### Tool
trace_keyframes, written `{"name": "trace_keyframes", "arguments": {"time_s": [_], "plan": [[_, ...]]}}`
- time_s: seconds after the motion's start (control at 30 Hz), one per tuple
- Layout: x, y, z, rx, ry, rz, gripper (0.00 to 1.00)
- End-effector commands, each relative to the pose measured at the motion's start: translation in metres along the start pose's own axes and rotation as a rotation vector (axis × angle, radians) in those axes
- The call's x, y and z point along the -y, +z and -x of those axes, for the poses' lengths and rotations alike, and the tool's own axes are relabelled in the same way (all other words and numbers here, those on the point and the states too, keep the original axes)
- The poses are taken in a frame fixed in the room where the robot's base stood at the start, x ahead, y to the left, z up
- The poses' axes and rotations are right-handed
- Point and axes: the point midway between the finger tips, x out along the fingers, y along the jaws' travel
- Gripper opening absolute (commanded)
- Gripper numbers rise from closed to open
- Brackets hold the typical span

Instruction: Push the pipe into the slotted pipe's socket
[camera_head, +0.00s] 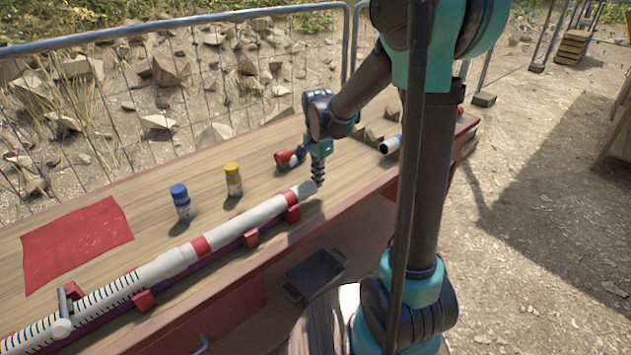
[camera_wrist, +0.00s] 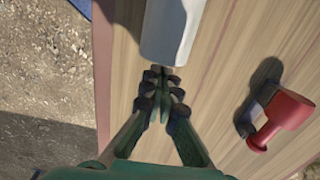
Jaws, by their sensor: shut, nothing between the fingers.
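The white pipe (camera_head: 250,219) lies along red supports on the bench, with a red band near its left end. That end meets the slotted pipe (camera_head: 112,292), which has dark slots and runs to the lower left. The socket (camera_head: 168,264) is the plain wider part by the red band; how deep the pipe sits in it I cannot tell. My gripper (camera_head: 318,183) is shut and empty, pointing down at the pipe's right end. In the wrist view its fingertips (camera_wrist: 164,74) are right at the pipe's end (camera_wrist: 172,35); contact is unclear.
A blue-capped bottle (camera_head: 182,204) and a yellow-capped bottle (camera_head: 233,181) stand behind the pipe. A red-handled item (camera_head: 287,157) lies behind my gripper. A short white pipe piece (camera_head: 391,145) lies to the right. A red cloth (camera_head: 75,243) covers the left bench top.

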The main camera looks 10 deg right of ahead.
Motion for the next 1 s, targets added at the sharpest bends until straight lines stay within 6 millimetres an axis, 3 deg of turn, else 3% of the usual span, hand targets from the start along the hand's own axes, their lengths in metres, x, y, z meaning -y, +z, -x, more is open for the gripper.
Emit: {"name": "trace_keyframes", "arguments": {"time_s": [0.13,0.4,0.7,0.87,1.0], "plan": [[0.001,-0.023,0.003,0.000,0.000,0.000,0.00],[0.001,-0.019,0.060,0.000,0.000,0.003,0.00],[0.001,-0.019,0.096,0.000,0.000,0.003,0.00],[-0.013,-0.019,0.093,-0.009,-0.017,0.050,0.00],[-0.054,-0.017,0.069,-0.049,-0.073,0.217,0.00]]}}
